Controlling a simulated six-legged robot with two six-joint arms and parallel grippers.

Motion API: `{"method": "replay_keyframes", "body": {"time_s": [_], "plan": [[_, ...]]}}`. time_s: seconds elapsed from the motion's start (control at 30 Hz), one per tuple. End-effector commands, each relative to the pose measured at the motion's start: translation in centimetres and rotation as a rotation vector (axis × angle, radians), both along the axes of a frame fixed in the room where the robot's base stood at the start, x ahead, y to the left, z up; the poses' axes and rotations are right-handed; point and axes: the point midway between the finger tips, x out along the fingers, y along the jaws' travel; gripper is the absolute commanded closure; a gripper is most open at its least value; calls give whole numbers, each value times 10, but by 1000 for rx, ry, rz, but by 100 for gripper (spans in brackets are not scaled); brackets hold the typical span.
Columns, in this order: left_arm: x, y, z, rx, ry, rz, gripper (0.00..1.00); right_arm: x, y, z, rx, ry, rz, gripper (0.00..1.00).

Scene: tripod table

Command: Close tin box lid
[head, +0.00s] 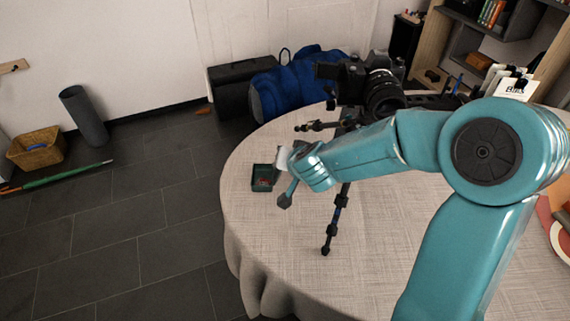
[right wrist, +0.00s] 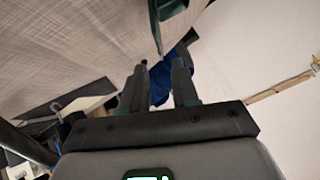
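The tin box (head: 264,179) is small and dark green, with something reddish inside, and stands open near the table's left edge. A pale upright panel (head: 281,158) at its right side looks like the raised lid. My right gripper (head: 289,192) is just right of the box in the head view, partly hidden by its own arm. In the right wrist view my right gripper (right wrist: 160,66) has its two dark fingers apart with nothing between them. Part of the tin box (right wrist: 172,8) shows at the top edge there, beyond the fingertips. My left gripper is not in view.
A black camera (head: 372,88) stands on a tripod (head: 331,226) close to my right arm, with one leg in front. A blue bag (head: 295,85) lies on the floor behind.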

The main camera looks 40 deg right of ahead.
Motion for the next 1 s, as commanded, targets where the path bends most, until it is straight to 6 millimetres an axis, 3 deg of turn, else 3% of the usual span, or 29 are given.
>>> {"method": "replay_keyframes", "body": {"time_s": [0.03,0.2,0.57,0.67,1.0], "plan": [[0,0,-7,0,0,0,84,7,-2,-11,0,2,1,70],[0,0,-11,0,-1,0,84,23,-7,-21,0,0,0,70],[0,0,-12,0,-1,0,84,29,-9,-23,0,0,0,70],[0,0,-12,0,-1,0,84,28,-9,-23,0,0,0,100],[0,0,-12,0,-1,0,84,28,-9,-23,-1,-1,0,100]]}}
